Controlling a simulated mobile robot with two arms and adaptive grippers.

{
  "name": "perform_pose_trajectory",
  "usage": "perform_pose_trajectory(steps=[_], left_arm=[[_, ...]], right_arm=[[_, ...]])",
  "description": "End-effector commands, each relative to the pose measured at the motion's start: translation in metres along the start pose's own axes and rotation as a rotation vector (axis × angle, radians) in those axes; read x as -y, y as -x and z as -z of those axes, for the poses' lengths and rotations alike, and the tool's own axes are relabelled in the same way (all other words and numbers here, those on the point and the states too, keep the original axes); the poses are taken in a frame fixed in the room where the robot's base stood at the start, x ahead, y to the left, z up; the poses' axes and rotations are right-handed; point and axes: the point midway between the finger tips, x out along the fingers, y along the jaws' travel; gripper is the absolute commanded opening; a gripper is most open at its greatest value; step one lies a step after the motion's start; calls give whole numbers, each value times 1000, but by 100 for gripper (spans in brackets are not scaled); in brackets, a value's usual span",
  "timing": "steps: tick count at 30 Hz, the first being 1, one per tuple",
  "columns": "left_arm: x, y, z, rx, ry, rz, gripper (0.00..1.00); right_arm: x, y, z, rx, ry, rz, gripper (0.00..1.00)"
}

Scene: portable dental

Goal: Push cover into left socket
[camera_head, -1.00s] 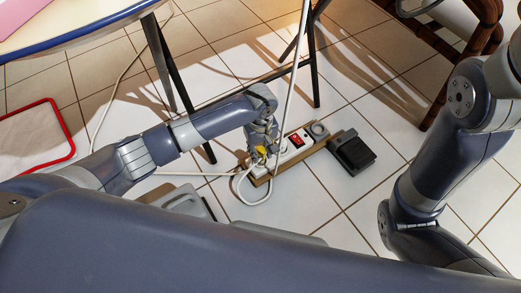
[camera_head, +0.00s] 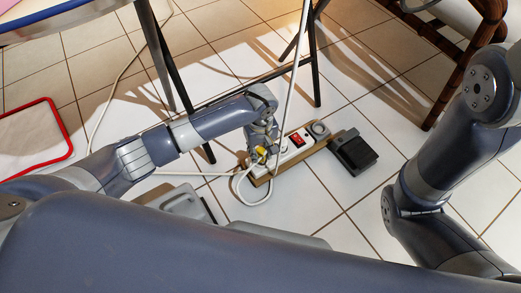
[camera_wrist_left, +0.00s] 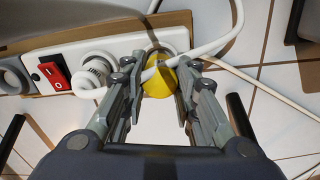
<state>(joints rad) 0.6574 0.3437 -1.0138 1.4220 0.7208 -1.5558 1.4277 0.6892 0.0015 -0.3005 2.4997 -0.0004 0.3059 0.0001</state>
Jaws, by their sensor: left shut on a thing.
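The yellow round cover (camera_wrist_left: 160,80) shows between the fingers of my left gripper (camera_wrist_left: 159,90) in the left wrist view. The left gripper is shut on it. The cover is at the right end of the white power strip (camera_wrist_left: 128,44) in that view, over or against the end socket, and how deep it sits is hidden. In the head view the cover (camera_head: 261,151) is a small yellow patch by my left gripper (camera_head: 262,156), at the strip's (camera_head: 288,157) near left end. My right gripper is out of view.
A white plug (camera_wrist_left: 93,72) sits beside the cover, and a red switch (camera_wrist_left: 53,75) is farther along. A white cable (camera_head: 246,197) loops by the strip. A black box (camera_head: 354,155) lies right of it. Table legs (camera_head: 312,60) stand behind.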

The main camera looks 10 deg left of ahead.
Motion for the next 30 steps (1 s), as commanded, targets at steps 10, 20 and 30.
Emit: perform_pose_trajectory(steps=[10, 20, 30], left_arm=[[0, 0, 0, 0, 0, 0, 11], [0, -6, 0, 1, 0, 0, 11], [0, -12, 0, 1, 0, 0, 11]], right_arm=[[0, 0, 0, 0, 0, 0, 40], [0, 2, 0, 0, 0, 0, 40], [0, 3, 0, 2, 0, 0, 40]])
